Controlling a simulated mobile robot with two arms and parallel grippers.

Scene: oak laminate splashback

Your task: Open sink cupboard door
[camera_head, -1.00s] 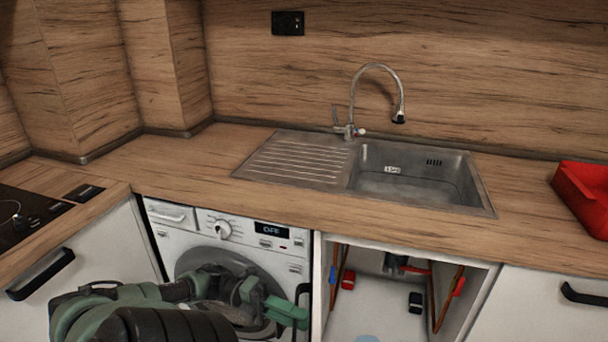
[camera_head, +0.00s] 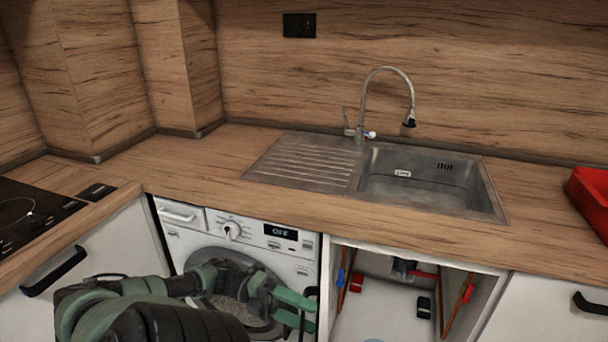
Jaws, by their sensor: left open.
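The sink cupboard (camera_head: 388,325) under the sink stands open, and its inside with pipes and valves shows. Its door (camera_head: 324,300) appears nearly edge-on at the opening's left side, swung well out. A black handle (camera_head: 312,292) is on the door's left-facing side. My left gripper (camera_head: 298,309) is in front of the washing machine, with its green fingers apart beside the handle. I cannot tell whether a finger touches the handle. The door's lower part is out of frame. My right gripper is not in view.
A washing machine (camera_head: 210,228) stands left of the cupboard. The worktop (camera_head: 180,165) above carries the steel sink (camera_head: 420,190) and tap (camera_head: 362,100). A red container (camera_head: 590,200) sits at the right. A closed cabinet front (camera_head: 540,310) is right of the opening.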

